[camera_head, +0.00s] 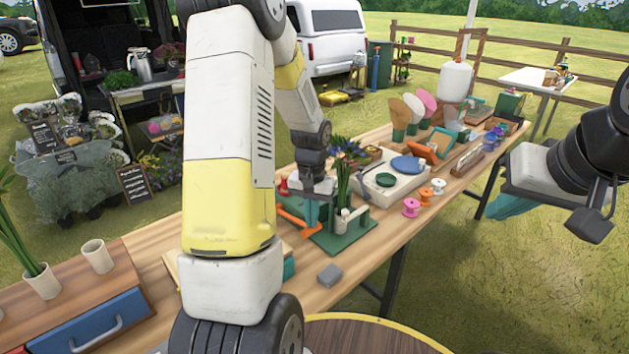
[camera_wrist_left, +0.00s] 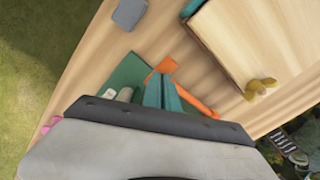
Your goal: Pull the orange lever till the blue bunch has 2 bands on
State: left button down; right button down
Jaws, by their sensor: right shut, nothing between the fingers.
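The blue flower bunch (camera_head: 346,150) stands upright with long green stems on a green base (camera_head: 335,243); the base also shows in the left wrist view (camera_wrist_left: 125,72). I cannot make out any bands on the stems. The orange lever (camera_head: 294,221) lies low at the left of the stems and shows in the left wrist view (camera_wrist_left: 197,103). My left gripper (camera_head: 312,214) points down at the lever, its teal fingers (camera_wrist_left: 162,92) close together and overlapping it in view; whether they grip it is unclear. My right gripper (camera_head: 512,206) is shut and empty, off the table's right side.
A white tray (camera_head: 402,188) with blue and green discs stands right of the bunch. Pink and orange spools (camera_head: 411,207) sit by the table edge. A grey block (camera_head: 330,275) lies in front of the base. A wooden drawer unit with a blue front (camera_head: 95,325) is at left.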

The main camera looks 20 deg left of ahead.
pick_arm(q)
jog(key=shift+s+d+f, duration=0.1)
jog(key=shift+f, duration=1.1)
jog(key=shift+r, duration=0.1)
notch_tip(320, 180, up, 15)
jog(key=s+d, duration=0.1)
jog(key=shift+d, duration=0.4)
jog(key=shift+r, duration=0.1)
jog(key=s+d+r+t+h, duration=0.1)
jog(key=s+d+r+t, duration=0.1)
jog(key=s+r, duration=0.4)
jog(key=s+d+r+t+h, duration=0.1)
jog(key=s+d+r+t, duration=0.2)
jog(key=s+r, duration=0.3)
jog(key=s+t, duration=0.1)
jog(key=s, duration=0.4)
jog(key=shift+m, duration=0.3)
